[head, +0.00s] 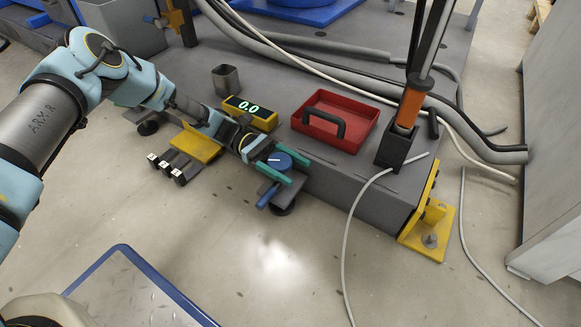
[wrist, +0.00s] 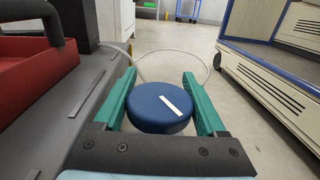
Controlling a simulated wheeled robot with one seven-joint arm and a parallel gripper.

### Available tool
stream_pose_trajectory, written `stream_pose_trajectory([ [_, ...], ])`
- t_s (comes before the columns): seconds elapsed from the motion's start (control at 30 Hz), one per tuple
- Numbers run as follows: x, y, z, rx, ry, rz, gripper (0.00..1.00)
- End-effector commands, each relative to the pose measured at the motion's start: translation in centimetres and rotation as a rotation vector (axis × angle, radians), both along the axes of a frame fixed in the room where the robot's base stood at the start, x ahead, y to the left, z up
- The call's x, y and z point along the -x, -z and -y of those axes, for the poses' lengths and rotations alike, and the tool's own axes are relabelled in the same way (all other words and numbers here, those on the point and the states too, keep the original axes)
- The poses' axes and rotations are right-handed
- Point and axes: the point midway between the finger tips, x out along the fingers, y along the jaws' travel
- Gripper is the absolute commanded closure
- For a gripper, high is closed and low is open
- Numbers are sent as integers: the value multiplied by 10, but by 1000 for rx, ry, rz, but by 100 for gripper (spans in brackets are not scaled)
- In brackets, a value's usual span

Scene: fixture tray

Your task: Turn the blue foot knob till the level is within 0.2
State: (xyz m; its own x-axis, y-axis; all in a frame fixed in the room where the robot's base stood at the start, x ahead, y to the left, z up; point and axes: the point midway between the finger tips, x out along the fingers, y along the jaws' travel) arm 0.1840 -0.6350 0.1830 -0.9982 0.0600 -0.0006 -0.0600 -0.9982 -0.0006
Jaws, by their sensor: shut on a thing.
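The blue foot knob (head: 280,161) is at the front edge of the grey machine base, with a white mark on its top. It also shows in the wrist view (wrist: 160,108), between the two green fingers. My gripper (head: 281,172) is shut on the knob, one finger on each side of it. In the wrist view my gripper (wrist: 161,105) reaches forward around the knob, and the white mark slants down to the right. The yellow level display (head: 250,113) stands on the base behind the gripper and reads 0.0 in green digits.
A red tray (head: 335,119) with a black handle sits on the base, right of the display. A grey cup (head: 226,79) stands behind the display. An orange and grey post (head: 411,103) rises at the right. Cables and a thick hose cross the base.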

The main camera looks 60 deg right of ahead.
Motion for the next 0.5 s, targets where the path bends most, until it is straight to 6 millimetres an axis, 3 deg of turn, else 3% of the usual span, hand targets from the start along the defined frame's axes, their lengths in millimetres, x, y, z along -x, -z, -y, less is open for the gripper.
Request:
stream_pose_trajectory([
  [0.03, -1, 0, 0, 0, 0, -1, 82],
  [0.07, -1, 0, 0, 0, 0, -1, 23],
  [0.27, 0, 0, 0, 0, 0, -1, 1],
  [0.5, 0, 0, 0, 1, -1, -1, 0],
])
